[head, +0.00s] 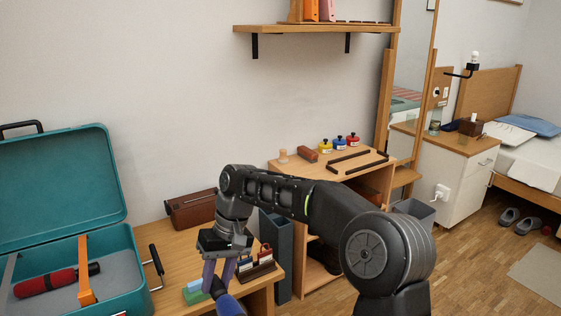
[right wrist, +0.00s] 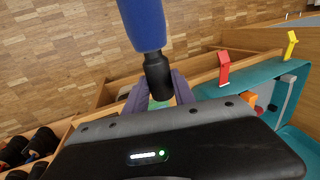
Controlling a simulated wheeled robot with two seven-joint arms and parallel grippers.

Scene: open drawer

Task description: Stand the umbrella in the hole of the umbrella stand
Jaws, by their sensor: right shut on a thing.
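A blue umbrella (head: 230,305) with a black handle (head: 217,287) is in my right gripper (head: 218,277), above the front edge of the wooden table. The right wrist view shows the blue umbrella (right wrist: 143,22) with its black handle (right wrist: 157,77) between the purple fingers of my right gripper (right wrist: 160,92). A tall slate-grey box (head: 275,255), which looks like the umbrella stand, is right of the table, partly behind my right arm. I cannot make out its hole. My left gripper is not in view.
An open teal case (head: 125,270) on the left holds a red roll (head: 45,283) and an orange strap. A wooden rack (head: 262,272) with small padlock-like items and a green block (head: 196,297) are near the gripper. A shelf unit (head: 290,165) is right of the slate box.

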